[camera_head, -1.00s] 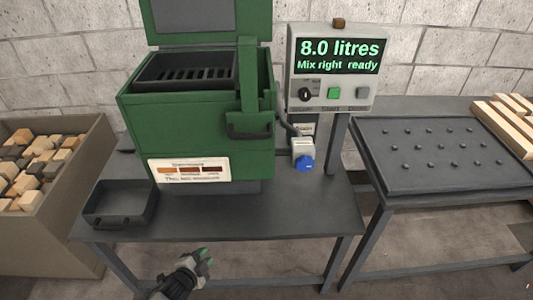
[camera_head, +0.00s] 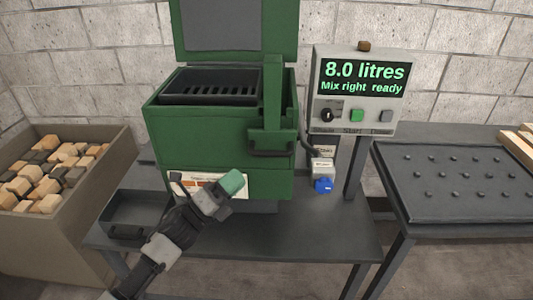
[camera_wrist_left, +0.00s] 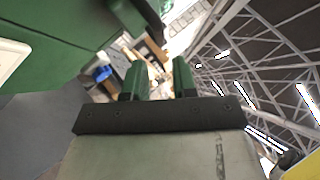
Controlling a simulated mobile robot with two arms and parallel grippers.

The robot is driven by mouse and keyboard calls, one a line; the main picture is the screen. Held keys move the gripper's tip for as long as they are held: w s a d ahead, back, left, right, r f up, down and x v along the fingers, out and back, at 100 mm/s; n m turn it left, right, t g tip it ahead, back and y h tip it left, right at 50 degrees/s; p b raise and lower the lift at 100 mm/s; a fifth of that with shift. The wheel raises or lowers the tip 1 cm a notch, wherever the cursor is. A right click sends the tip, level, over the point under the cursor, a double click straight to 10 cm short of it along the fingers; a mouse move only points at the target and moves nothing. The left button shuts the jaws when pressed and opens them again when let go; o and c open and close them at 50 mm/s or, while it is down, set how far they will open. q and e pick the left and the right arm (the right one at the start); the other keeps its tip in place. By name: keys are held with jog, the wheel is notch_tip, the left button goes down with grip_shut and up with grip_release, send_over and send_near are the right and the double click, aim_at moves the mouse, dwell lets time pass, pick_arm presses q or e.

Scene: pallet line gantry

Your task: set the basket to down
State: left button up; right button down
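The basket (camera_head: 212,86) is a dark slotted tray in the top of the green machine (camera_head: 225,135), under a raised lid. A green upright arm (camera_head: 273,95) with a dark handle (camera_head: 272,152) runs down the machine's front right. My left gripper (camera_head: 231,183) is in front of the machine's lower front, below and left of the handle, and covers part of the label there. In the left wrist view its two green fingers (camera_wrist_left: 158,80) stand apart with nothing between them. A dark curved bar, possibly the handle (camera_wrist_left: 150,20), shows beyond them. My right gripper is out of view.
A control box (camera_head: 352,90) reads "8.0 litres, Mix right ready". A blue plug (camera_head: 323,185) sits right of the machine. An empty dark tray (camera_head: 128,221) is at the left of the table (camera_head: 330,238). A bin of wooden blocks (camera_head: 95,225) stands further left.

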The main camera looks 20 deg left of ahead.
aim_at(267, 151)
pick_arm(q)
jog(key=p+x, duration=0.2)
jog(key=x, duration=0.7)
jog(key=shift+w+d+r, duration=0.15)
jog(key=shift+w+d, duration=0.15)
jog(key=shift+w, duration=0.1)
grip_shut()
